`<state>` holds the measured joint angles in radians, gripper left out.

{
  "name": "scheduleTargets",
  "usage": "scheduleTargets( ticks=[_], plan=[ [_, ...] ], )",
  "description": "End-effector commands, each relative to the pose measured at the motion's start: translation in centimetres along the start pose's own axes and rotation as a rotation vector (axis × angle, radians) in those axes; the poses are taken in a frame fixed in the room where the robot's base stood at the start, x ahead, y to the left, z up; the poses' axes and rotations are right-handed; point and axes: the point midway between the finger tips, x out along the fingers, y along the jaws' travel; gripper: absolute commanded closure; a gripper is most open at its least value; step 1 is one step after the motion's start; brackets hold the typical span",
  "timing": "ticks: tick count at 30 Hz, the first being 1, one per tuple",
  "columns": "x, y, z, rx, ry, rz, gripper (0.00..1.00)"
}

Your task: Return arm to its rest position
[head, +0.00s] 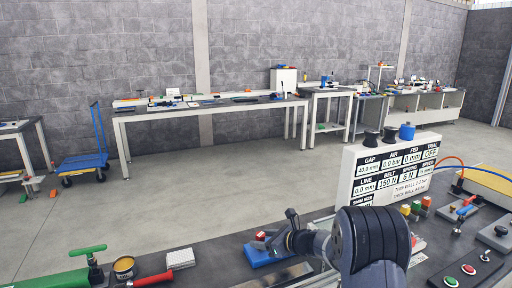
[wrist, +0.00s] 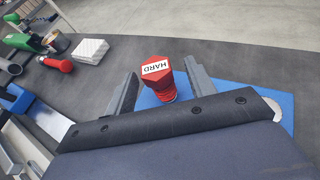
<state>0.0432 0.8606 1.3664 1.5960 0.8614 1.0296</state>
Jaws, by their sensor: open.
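A red block labelled HARD (wrist: 156,76) stands between or just beyond the fingers, on a blue plate (wrist: 288,106). I see no finger pressed against it, though contact on its right side is hard to tell. In the head view the red block (head: 260,235) and the blue plate (head: 258,257) show left of my arm.
A white display panel (head: 385,170) stands behind my arm on the right. A green-handled tool (head: 88,251), a round tin (head: 124,267), a white block (head: 180,259) and a red handle (head: 152,280) lie at the left. Red and green buttons (head: 468,269) are at the right.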

Motion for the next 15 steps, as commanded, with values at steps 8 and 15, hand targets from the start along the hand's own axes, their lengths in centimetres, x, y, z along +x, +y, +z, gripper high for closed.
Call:
scheduleTargets(
  ticks=[8,15],
  plan=[
    [-5.4,-0.1,0.0,0.000,-0.001,-0.004,0.48],
    [-9.1,0.1,-0.1,0.001,0.001,0.002,0.48]
  ],
)
